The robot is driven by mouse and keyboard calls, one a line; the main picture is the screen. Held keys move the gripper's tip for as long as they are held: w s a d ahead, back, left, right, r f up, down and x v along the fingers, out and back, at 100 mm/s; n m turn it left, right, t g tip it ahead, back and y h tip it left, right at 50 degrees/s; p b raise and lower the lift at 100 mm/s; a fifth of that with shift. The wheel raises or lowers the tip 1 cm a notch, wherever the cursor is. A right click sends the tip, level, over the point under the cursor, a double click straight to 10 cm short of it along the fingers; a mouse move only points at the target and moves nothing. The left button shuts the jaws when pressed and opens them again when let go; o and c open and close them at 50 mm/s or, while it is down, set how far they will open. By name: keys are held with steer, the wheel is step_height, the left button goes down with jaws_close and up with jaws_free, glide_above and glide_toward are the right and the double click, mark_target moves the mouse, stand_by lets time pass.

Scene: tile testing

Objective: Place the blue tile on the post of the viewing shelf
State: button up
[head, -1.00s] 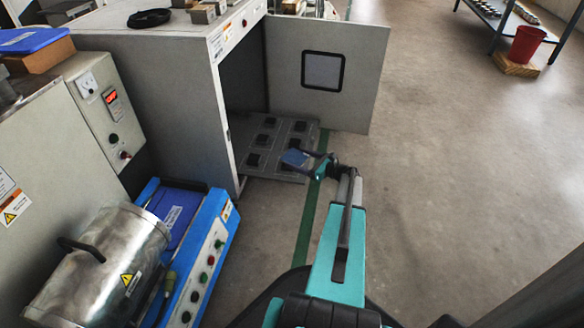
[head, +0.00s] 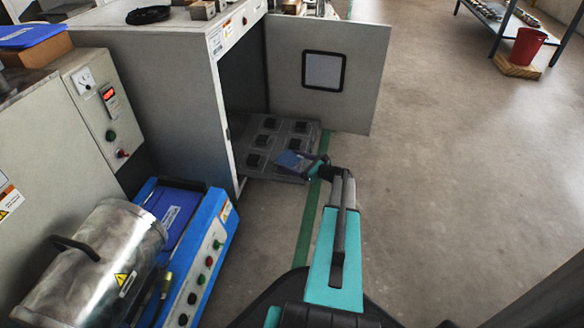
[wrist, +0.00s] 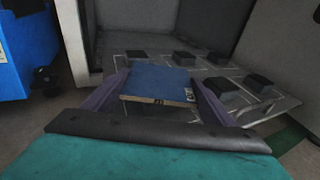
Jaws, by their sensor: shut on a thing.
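The blue tile (wrist: 158,82) is held between the two purple fingers of my gripper (wrist: 155,98) in the wrist view. A small label shows on its near edge. In the head view, the tile (head: 290,160) is at the end of my gripper (head: 307,166), over the near right part of the viewing shelf. The viewing shelf (head: 284,144) is a low grey slab with several dark square posts, at the opening of the grey cabinet. In the wrist view, the shelf (wrist: 213,74) lies beyond and under the tile. The tile hides part of the shelf, including any post directly beneath it.
The cabinet (head: 170,75) stands left of the shelf, and its open door (head: 355,75) with a small window stands behind it. A blue machine (head: 210,255) with a metal drum (head: 95,260) is at the left.

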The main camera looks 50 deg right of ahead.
steer(key=shift+f, duration=0.55)
steer(key=shift+f+b, duration=0.1)
steer(key=shift+b, duration=0.2)
steer(key=o, duration=1.2)
steer(key=shift+r, duration=0.2)
steer(key=p+v, duration=0.4)
steer(key=v, duration=0.8)
steer(key=shift+p, duration=0.35)
steer(key=shift+f, duration=0.15)
